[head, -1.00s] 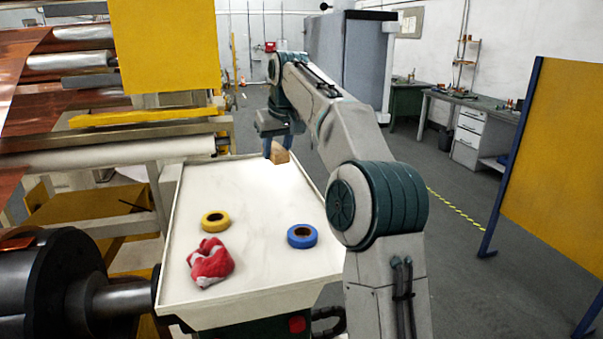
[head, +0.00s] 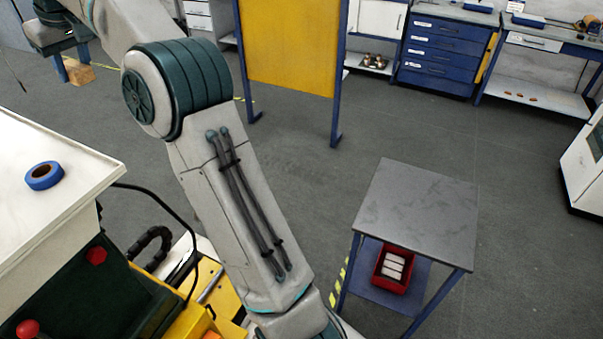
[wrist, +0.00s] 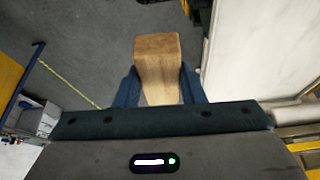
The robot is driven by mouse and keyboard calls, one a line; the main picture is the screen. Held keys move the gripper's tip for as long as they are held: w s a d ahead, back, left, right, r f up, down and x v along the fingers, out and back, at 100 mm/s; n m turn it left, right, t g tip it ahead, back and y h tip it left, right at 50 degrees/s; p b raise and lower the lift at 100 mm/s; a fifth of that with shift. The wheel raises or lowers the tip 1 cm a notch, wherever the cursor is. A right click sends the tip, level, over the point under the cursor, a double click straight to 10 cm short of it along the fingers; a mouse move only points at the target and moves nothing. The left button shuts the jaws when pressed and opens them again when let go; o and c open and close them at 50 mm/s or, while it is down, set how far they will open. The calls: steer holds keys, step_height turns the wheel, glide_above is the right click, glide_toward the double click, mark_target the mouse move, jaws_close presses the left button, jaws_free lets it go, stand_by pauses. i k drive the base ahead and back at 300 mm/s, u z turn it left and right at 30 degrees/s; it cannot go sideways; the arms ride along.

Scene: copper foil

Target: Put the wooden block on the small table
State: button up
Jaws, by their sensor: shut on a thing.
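The wooden block (wrist: 158,70) is between the two blue fingers of my gripper (wrist: 158,88) in the wrist view, and the fingers are shut on it. In the head view the block (head: 77,74) shows at the upper left, held by my gripper (head: 72,68) above the floor, beyond the white work surface. The small table (head: 418,212) stands at the lower right of the head view, with a bare grey top and blue legs. My gripper is far to the left of it.
The white work surface (head: 60,160) at the left bears a blue tape roll (head: 44,175). A red bin (head: 393,270) sits on the small table's lower shelf. A yellow panel (head: 292,45) in a blue frame stands behind. Open grey floor surrounds the small table.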

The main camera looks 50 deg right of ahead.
mark_target(426, 187)
steer(key=u, duration=0.05)
steer(key=k, duration=0.2)
steer(key=z, duration=1.55)
steer(key=i, duration=0.6)
steer(key=z, duration=1.05)
steer(key=i, duration=0.3)
steer(key=z, duration=0.3)
